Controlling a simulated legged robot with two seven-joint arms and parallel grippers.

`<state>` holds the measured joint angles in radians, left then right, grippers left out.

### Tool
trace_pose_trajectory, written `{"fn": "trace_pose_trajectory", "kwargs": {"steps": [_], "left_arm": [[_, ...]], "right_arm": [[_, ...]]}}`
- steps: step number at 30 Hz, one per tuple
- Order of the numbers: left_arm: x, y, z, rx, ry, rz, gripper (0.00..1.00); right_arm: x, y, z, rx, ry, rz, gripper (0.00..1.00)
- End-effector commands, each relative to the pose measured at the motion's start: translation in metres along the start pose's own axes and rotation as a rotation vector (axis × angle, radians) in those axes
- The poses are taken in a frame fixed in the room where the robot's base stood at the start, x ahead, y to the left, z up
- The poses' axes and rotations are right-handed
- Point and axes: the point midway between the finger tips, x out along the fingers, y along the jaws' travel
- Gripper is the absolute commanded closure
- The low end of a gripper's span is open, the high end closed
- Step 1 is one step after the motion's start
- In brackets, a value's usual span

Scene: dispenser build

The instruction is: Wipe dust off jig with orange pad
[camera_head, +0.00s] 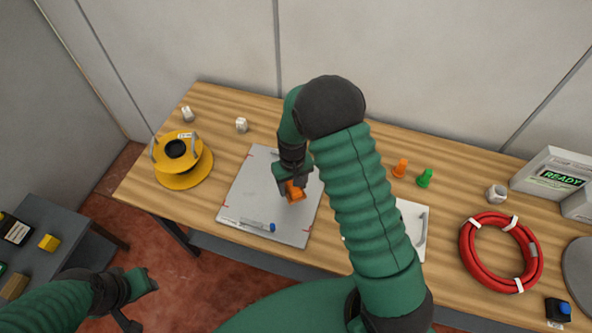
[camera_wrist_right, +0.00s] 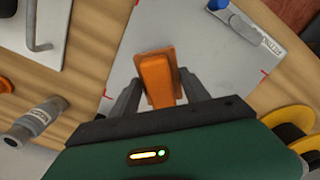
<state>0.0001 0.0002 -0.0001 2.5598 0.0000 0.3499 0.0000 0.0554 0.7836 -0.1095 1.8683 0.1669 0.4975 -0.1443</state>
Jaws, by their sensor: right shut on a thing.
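The jig (camera_head: 246,194) is a flat grey plate with red corner marks on the wooden table, left of centre in the head view. It also shows in the right wrist view (camera_wrist_right: 200,42). My right gripper (camera_head: 290,187) is over the jig, shut on the orange pad (camera_head: 295,193). In the right wrist view the orange pad (camera_wrist_right: 158,78) sits between the two fingers. I cannot tell whether the pad touches the plate. No dust can be made out. My left gripper (camera_head: 143,300) is away from the table at lower left, and its jaw gap is unclear.
A blue-ended tool (camera_head: 258,224) lies along the jig's front edge. A yellow spool (camera_head: 183,166) stands left of it. A white tray (camera_head: 413,222) is to the right, partly behind my arm. Further right are a red hose coil (camera_head: 499,252) and a box with a display (camera_head: 553,178).

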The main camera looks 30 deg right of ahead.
Motion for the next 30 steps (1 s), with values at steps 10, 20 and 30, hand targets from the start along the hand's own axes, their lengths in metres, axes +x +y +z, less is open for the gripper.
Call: {"fn": "trace_pose_trajectory", "kwargs": {"steps": [10, 20, 30], "left_arm": [[-0.023, 0.0, -0.005, 0.0, 0.0, 0.0, 0.63], [-0.023, 0.0, -0.005, 0.0, 0.0, 0.0, 0.63], [-0.02, 0.0, -0.005, 0.0, 0.0, 0.0, 0.63]], "right_arm": [[-0.029, -0.001, -0.003, -0.001, 0.0, 0.0, 0.78], [-0.028, -0.001, -0.003, -0.001, 0.0, 0.0, 0.78], [-0.049, -0.013, 0.004, -0.03, 0.006, 0.001, 0.78]]}}
